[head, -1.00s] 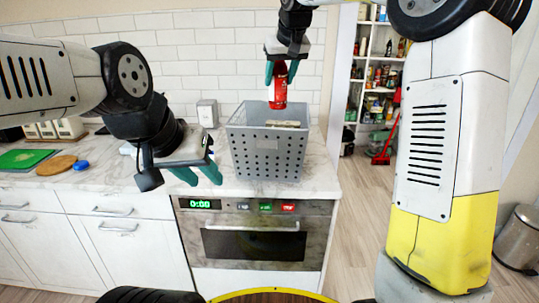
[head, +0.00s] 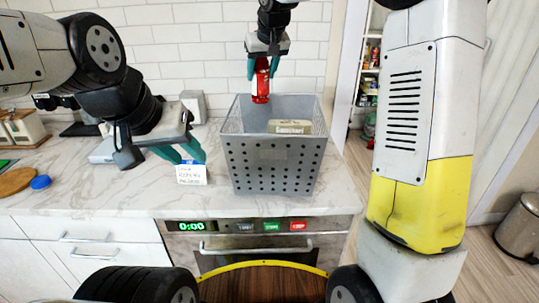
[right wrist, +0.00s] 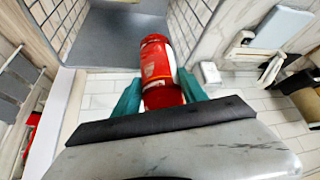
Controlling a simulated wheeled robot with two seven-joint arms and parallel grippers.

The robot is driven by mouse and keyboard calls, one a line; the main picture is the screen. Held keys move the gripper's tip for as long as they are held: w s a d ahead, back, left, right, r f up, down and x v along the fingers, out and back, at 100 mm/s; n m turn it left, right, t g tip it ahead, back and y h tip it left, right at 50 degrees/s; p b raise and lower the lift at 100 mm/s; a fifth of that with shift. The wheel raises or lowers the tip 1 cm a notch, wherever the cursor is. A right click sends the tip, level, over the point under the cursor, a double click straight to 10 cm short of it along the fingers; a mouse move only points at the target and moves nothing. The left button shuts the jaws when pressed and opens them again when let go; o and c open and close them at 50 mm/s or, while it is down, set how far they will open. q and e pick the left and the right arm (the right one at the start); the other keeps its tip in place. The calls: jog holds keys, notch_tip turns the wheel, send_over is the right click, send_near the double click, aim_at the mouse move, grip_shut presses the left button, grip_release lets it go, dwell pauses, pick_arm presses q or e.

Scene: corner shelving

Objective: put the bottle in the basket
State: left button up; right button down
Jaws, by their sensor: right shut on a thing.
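A red bottle (head: 261,86) hangs upright in my right gripper (head: 263,68), whose teal fingers are shut on its upper part. The right wrist view shows the bottle (right wrist: 158,65) between the fingers of the gripper (right wrist: 160,96). The grey perforated basket (head: 270,174) stands on the counter near its front edge. In the head view the bottle's lower end overlaps the inside of the basket's far rim, left of centre; its exact height is unclear. My left gripper (head: 177,153) is empty and open, left of the basket, fingers apart.
A tan packet (head: 290,127) is inside the basket. A wooden board (head: 14,181) and blue disc (head: 40,182) lie at left. An oven (head: 260,245) is below the counter.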

send_near(261, 129)
jog(key=f, duration=0.1)
jog(key=s+a+f, duration=0.1)
jog(key=f, duration=0.1)
jog(key=shift+s+a+f, duration=0.2)
jog(key=shift+s+f, duration=0.05)
jog(key=shift+s, duration=0.15)
jog(key=shift+f, duration=0.3)
jog(key=shift+s+f, duration=0.1)
jog(key=shift+f, duration=0.25)
